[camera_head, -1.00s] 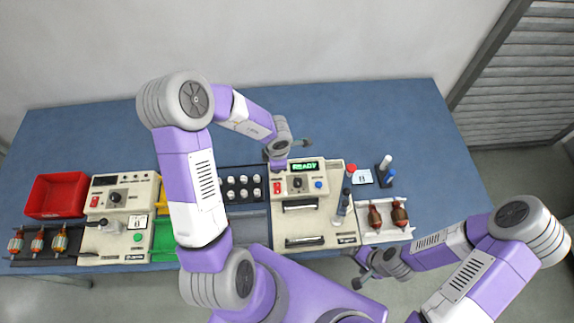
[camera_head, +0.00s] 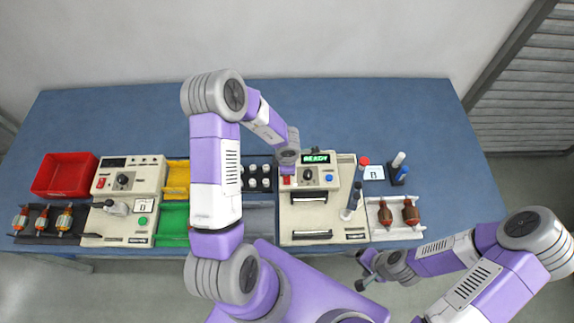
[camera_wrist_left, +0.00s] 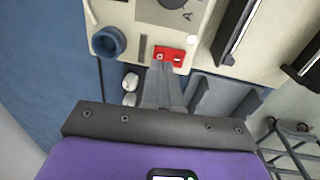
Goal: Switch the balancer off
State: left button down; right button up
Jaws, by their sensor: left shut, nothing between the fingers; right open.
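A cream machine (camera_head: 304,235) with a lit green READY display (camera_head: 315,158) stands right of the table's middle. Its nameplate is too small to read, so I cannot confirm that it is the balancer. Its red rocker switch is at the panel's left; in the left wrist view the switch (camera_wrist_left: 175,53) lies just beyond my left fingertips. My left gripper (camera_wrist_left: 164,73) is shut and empty, its tips at the switch's lower edge; contact cannot be told. In the head view my left wrist hides the fingers. My right gripper (camera_head: 362,272) is open and empty in front of the table.
A second cream machine (camera_head: 150,178) with its own red switch stands at the left, beside a red bin (camera_head: 62,187). Armatures lie in a dark tray (camera_head: 20,236) and a white tray (camera_head: 376,233). Bottles stand right of the READY machine. The table's back is clear.

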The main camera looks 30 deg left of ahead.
aim_at(287, 179)
pick_arm(q)
jog(key=shift+w+a+f+b, duration=0.15)
jog(key=shift+f+b, duration=0.15)
jog(key=shift+f, duration=1.25)
jog(key=shift+f+p, duration=0.1)
jog(key=shift+p, duration=0.2)
jog(key=shift+s+d+b, duration=0.4)
jog(key=shift+s+b, duration=0.05)
jog(key=shift+s, duration=0.15)
